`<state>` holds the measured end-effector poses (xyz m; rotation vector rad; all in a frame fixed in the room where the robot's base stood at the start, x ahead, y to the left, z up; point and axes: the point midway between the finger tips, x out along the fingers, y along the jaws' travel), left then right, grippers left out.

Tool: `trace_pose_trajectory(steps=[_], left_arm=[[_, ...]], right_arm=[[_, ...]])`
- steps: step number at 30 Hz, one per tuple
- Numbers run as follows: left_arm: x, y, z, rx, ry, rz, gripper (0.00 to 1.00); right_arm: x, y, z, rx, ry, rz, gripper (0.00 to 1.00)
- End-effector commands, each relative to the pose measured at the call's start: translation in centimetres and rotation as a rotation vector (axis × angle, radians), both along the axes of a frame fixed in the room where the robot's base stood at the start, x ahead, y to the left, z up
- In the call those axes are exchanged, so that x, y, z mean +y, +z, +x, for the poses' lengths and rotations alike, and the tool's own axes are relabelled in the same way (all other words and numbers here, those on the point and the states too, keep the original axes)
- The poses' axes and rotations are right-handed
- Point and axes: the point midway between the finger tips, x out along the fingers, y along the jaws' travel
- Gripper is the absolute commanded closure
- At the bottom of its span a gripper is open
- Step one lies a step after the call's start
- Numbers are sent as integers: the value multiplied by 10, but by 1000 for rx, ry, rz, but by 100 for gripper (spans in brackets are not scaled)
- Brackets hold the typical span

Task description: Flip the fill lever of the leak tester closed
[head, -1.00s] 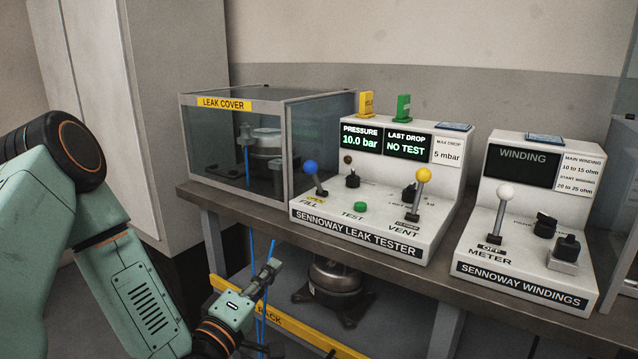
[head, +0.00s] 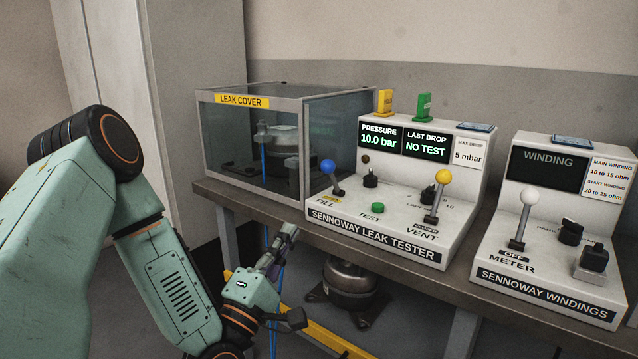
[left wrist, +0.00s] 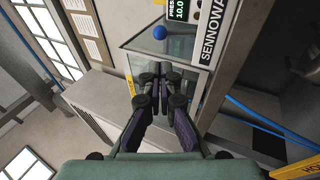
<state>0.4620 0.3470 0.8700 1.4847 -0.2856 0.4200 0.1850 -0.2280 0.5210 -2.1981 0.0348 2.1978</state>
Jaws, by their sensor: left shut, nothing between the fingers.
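The leak tester (head: 385,215) is a white console on the bench, its displays reading 10.0 bar and NO TEST. Its fill lever is the blue-knobbed one (head: 328,166) at the console's left, above a yellow tag and the FILL label; the knob leans up and to the left. The blue knob also shows at the top of the left wrist view (left wrist: 160,33). My left gripper (head: 291,230) is below and left of the lever, in front of the bench edge, shut and empty, apart from the lever. In the left wrist view its fingers (left wrist: 150,80) point toward the glass cover. My right gripper is not seen.
The glass leak cover (head: 285,101) stands left of the tester, with a compressor inside. The yellow-knobbed vent lever (head: 443,177) and green test button (head: 378,208) are on the same console. The windings meter (head: 548,230) stands right. A compressor (head: 350,282) sits under the bench (head: 415,268).

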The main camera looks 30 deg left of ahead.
Motion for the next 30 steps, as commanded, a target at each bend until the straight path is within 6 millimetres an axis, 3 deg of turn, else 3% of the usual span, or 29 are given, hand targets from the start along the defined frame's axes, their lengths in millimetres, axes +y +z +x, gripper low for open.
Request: trace_pose_trajectory(steps=[4, 18, 24, 30], left_arm=[[0, 12, 20, -6, -3, 7, 100], [9, 47, 97, -6, -3, 5, 100], [11, 56, 117, -3, -3, 4, 100], [12, 60, 123, -1, -2, 1, 100]], right_arm=[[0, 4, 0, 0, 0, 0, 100], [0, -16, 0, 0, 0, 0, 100], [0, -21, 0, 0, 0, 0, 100], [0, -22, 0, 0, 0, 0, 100]])
